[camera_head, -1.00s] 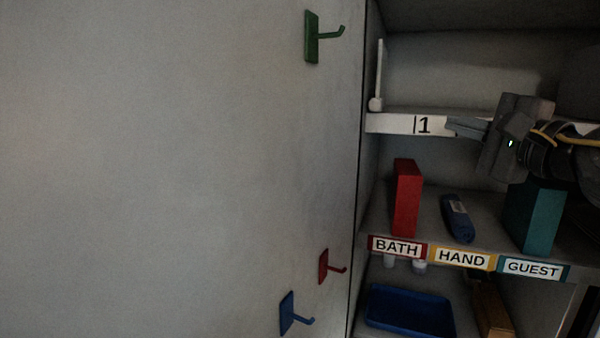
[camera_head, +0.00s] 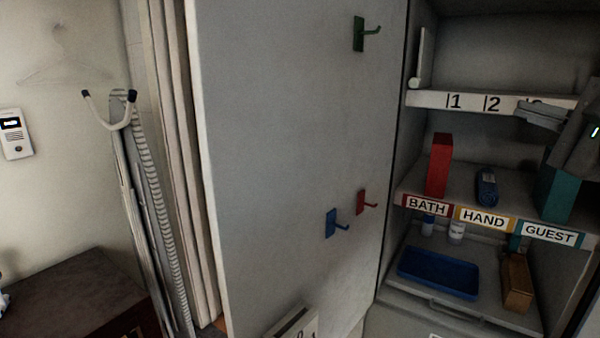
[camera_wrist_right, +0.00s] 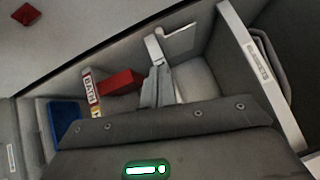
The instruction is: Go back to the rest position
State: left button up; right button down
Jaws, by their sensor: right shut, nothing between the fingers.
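My right gripper (camera_head: 530,112) is at the right edge of the head view, in front of the numbered shelf edge (camera_head: 470,101). It hides part of the label right of the 2. Its fingers are shut with nothing between them. In the right wrist view the grey fingers (camera_wrist_right: 158,88) are together, with the red block (camera_wrist_right: 122,82) beside them to the left. My left gripper is in no view.
The middle shelf holds a red block (camera_head: 439,165), a blue roll (camera_head: 487,187) and a teal block (camera_head: 557,192). Below are a blue tray (camera_head: 438,273) and a wooden box (camera_head: 517,284). A panel with hooks (camera_head: 300,150) stands left. An ironing board (camera_head: 150,200) leans farther left.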

jog(key=w+a+f+m+g+y, duration=0.15)
jog(key=w+a+f+m, duration=0.25)
jog(key=a+f+m, duration=0.4)
jog(key=w+a+f+m+g+y, duration=0.1)
jog(key=w+a+f+m+y, duration=0.3)
jog(key=f, duration=0.5)
notch_tip(320, 180, down, 21)
jog(key=s+a+m+g+h, duration=0.25)
jog(key=m+h, duration=0.25)
jog(key=m, duration=1.3)
jog(key=s+d+f+m+g+h, duration=0.1)
jog(key=s+f+m+g+h, duration=0.1)
jog(key=s+f+m, duration=0.35)
jog(key=s+d+f+m+g+h, duration=0.1)
jog(key=s+d+f+m, duration=0.15)
jog(key=f+m, duration=0.5)
jog(key=s+d+f+m+g+h, duration=0.1)
jog(key=s+f+m+g, duration=0.35)
jog(key=s+f, duration=0.4)
jog(key=s+f+m+g, duration=0.3)
jog(key=s+f+m, duration=0.25)
jog(key=s, duration=0.55)
notch_tip(320, 180, down, 29)
jog(key=s+n+g, duration=0.1)
jog(key=s, duration=0.2)
jog(key=s+d+f+g, duration=0.1)
jog(key=s+d+f, duration=0.2)
jog(key=s+f, duration=1)
jog(key=shift+s+f, duration=0.35)
jog(key=shift+s, duration=0.65)
